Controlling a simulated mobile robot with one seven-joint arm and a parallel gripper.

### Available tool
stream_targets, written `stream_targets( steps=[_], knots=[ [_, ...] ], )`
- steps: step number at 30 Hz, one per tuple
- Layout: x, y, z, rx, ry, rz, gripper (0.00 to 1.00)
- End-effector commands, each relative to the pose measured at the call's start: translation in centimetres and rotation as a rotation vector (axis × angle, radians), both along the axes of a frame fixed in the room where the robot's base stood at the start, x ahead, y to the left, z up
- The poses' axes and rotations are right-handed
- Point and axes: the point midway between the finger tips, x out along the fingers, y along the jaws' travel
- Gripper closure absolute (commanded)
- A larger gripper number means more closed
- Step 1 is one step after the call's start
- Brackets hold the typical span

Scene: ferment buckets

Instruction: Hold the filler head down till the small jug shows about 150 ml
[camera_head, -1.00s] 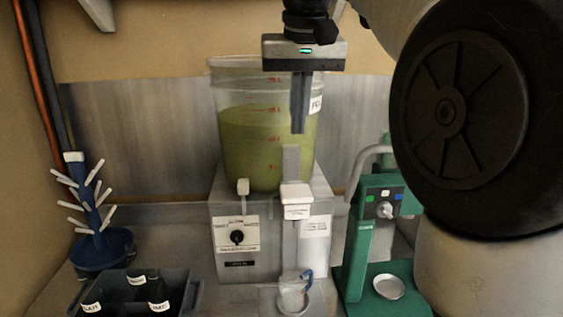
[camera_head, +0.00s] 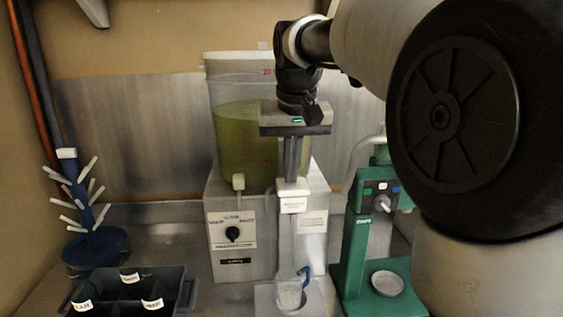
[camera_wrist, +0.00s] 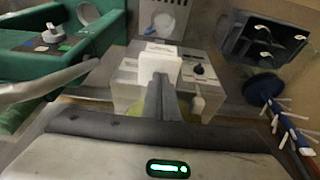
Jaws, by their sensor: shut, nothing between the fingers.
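The white filler head (camera_head: 293,192) sits at the top of a grey column on the front of the filler machine. My gripper (camera_head: 291,178) is shut and empty, pointing straight down with its fingertips at the top of the filler head; whether they press on it I cannot tell. In the wrist view the shut fingers (camera_wrist: 158,86) meet the white head (camera_wrist: 160,64).
A clear bucket (camera_head: 243,145) of yellow-green liquid stands behind my gripper on the grey machine (camera_head: 233,200). A green capping stand (camera_head: 355,240) is close on the right.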

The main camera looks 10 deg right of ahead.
Motion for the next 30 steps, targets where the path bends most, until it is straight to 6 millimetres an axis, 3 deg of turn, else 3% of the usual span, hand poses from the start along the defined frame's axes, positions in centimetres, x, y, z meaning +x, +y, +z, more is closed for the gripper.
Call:
stream_targets(
  steps=[8, 18, 21, 30],
  knots=[
    [0.0, 0.0, -0.2, 0.000, 0.000, 0.000, 1.00],
    [0.0, 0.1, -7.8, 0.000, 0.005, 0.001, 1.00],
    [-0.1, 0.1, -9.1, 0.000, 0.006, 0.001, 1.00],
    [-0.1, 0.1, -9.5, 0.001, 0.010, 0.001, 1.00]
  ],
)
